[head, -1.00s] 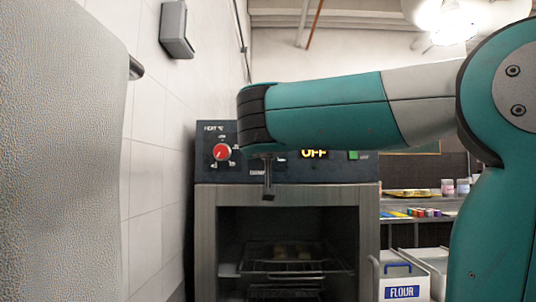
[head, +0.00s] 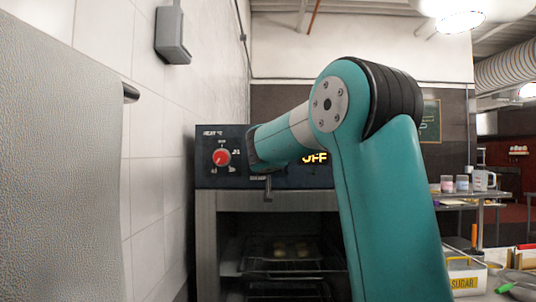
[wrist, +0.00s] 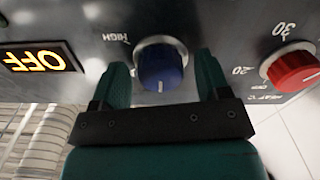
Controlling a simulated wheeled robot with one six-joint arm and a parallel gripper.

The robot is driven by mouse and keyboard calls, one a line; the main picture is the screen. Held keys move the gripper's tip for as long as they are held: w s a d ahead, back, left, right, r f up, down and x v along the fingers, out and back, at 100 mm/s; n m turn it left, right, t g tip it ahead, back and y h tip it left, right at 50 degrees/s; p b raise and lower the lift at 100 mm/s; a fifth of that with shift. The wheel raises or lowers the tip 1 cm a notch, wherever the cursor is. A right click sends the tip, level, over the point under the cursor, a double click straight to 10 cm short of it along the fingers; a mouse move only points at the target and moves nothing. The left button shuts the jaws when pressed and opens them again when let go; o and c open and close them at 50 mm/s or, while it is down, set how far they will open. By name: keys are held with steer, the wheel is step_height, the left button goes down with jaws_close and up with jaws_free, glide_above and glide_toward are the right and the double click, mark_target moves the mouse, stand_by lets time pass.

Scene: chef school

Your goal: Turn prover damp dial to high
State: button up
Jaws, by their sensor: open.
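The blue dial (wrist: 162,66) sits on the prover's dark control panel in the wrist view. Its small white mark faces the bottom of that picture. An upside-down "HIGH" label (wrist: 117,38) is to its left. My gripper (wrist: 163,78) is open, with one finger on each side of the blue dial; I cannot tell if either finger touches it. In the head view my arm covers the blue dial, and part of my gripper (head: 267,186) shows below the arm at the panel's lower edge. The prover (head: 207,240) stands below the panel.
A red heat dial (wrist: 292,68) is close to the right finger in the wrist view and also shows in the head view (head: 222,157). A lit "OFF" display (wrist: 40,58) is left of the blue dial. A tiled wall (head: 160,200) runs along the left.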

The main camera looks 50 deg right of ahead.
steer(key=c, duration=0.9)
steer(key=shift+f+m+b, duration=0.15)
steer(key=shift+m+b, duration=0.15)
steer(key=shift+b, duration=0.3)
steer(key=m+b, duration=1.8)
steer(key=m, duration=0.2)
steer(key=shift+m, duration=0.3)
steer(key=shift+m+b, duration=0.7)
steer(key=shift+m, duration=0.7)
